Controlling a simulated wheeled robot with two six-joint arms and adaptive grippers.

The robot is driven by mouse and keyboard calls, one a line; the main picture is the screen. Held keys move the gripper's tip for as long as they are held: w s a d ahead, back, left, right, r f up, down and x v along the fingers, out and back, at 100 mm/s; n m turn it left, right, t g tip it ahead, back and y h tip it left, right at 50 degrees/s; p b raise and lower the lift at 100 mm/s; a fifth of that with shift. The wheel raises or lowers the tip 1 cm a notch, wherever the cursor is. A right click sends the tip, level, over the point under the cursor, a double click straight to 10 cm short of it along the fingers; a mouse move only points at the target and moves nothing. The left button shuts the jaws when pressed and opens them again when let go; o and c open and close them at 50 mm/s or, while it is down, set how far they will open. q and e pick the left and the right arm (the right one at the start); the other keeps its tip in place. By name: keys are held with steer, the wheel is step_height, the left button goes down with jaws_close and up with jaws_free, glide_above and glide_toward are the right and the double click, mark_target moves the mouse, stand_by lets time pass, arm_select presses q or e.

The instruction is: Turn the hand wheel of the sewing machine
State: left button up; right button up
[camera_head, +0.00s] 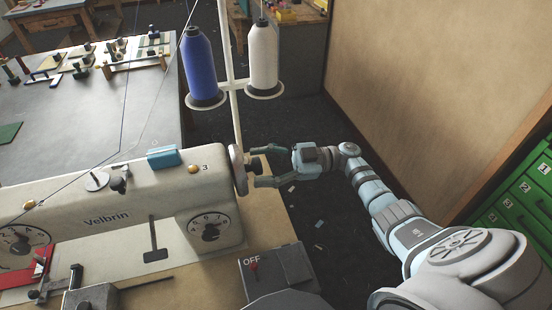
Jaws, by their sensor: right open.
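The cream sewing machine (120,215), marked Velbrin, lies across the left and middle of the head view. Its hand wheel (237,170) is a pale grey disc at the machine's right end, with a small dark knob (254,164) on its outer face. My right gripper (257,166) is open, its fingers pointing left at the wheel. One finger is above and one below the knob; I cannot tell whether either touches it. My left gripper is not in view.
A blue thread cone (200,68) and a white one (264,58) stand on a pole above the wheel. A grey switch box (278,272) marked OFF sits on the table below the gripper. Green drawers (530,190) stand at the right.

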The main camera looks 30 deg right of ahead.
steer(key=v, duration=1.1)
steer(key=shift+w+a+f, duration=0.1)
steer(key=shift+a, duration=0.05)
